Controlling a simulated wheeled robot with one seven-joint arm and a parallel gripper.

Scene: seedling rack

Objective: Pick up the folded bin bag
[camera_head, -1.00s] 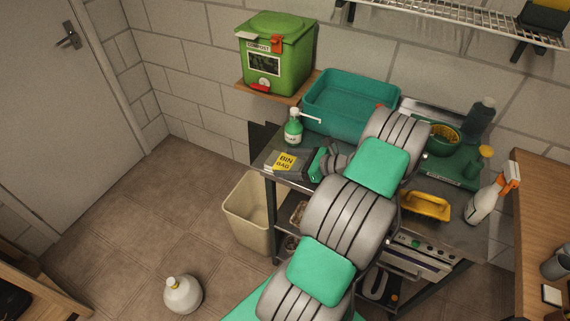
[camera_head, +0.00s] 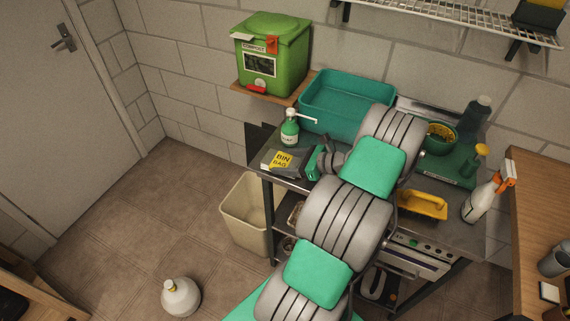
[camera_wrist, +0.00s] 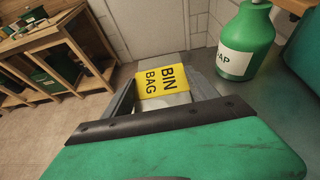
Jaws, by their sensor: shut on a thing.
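The wrist view shows the gripper (camera_wrist: 165,100) too. Part of the bag is hidden by the gripper. I cannot tell whether the bag still touches the worktop.
A green soap bottle (camera_head: 290,131) with a white pump stands close behind the bag. A teal tub (camera_head: 345,105) sits at the back. A beige bin (camera_head: 246,215) stands on the floor, left of the worktop.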

